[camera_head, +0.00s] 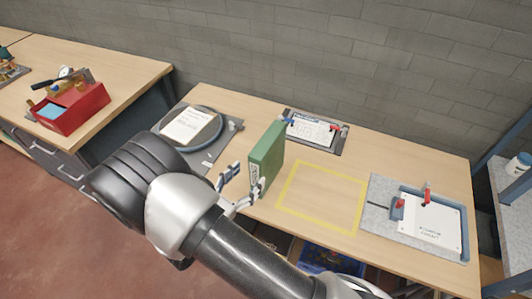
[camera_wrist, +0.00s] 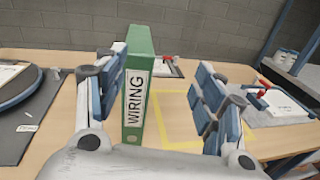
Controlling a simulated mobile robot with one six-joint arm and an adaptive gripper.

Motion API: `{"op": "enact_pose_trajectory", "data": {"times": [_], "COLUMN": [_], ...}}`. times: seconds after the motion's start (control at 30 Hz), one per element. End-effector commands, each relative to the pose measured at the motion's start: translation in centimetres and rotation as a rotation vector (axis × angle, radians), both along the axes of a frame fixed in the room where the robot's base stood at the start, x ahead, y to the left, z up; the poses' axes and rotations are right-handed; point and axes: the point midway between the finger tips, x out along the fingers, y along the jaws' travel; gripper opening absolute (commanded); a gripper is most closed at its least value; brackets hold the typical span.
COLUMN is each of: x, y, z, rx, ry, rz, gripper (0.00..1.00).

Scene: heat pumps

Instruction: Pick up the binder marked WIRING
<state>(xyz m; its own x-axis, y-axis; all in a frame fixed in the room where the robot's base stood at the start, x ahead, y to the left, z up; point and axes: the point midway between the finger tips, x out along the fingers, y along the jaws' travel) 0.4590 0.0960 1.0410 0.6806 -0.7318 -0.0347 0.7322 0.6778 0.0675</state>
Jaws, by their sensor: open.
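The green binder (camera_head: 266,158) stands upright on the wooden workbench, left of the yellow taped square. In the wrist view the binder (camera_wrist: 138,85) shows its spine with a white label reading WIRING. My gripper (camera_head: 243,190) is open at the near side of the binder. In the wrist view the fingers of my gripper (camera_wrist: 165,95) spread wide, with the binder's spine between them, closer to the left finger. The right finger stands well apart from the binder. Whether the left finger touches the binder I cannot tell.
The yellow taped square (camera_head: 322,196) is empty. A grey board with a clamped white sheet (camera_head: 432,222) lies at right. A round tray with papers (camera_head: 190,127) lies at left. A clipboard (camera_head: 312,130) lies behind. A red toolbox (camera_head: 72,108) stands on another bench. A block wall closes the back.

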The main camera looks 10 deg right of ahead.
Motion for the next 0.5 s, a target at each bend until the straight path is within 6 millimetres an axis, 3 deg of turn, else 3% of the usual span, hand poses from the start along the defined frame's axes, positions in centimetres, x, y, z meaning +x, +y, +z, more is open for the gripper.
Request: {"op": "enact_pose_trajectory", "data": {"times": [0.1,0.2,0.5], "x": [0.1,0.5,4.9], "y": [1.8,2.1,-1.7], "z": [-1.8,-2.5,-2.6], "rx": [-0.056,-0.073,-0.073], "ry": [0.018,0.022,0.02], "rz": [0.089,0.119,0.118], "gripper": [0.63,0.63,0.63]}}
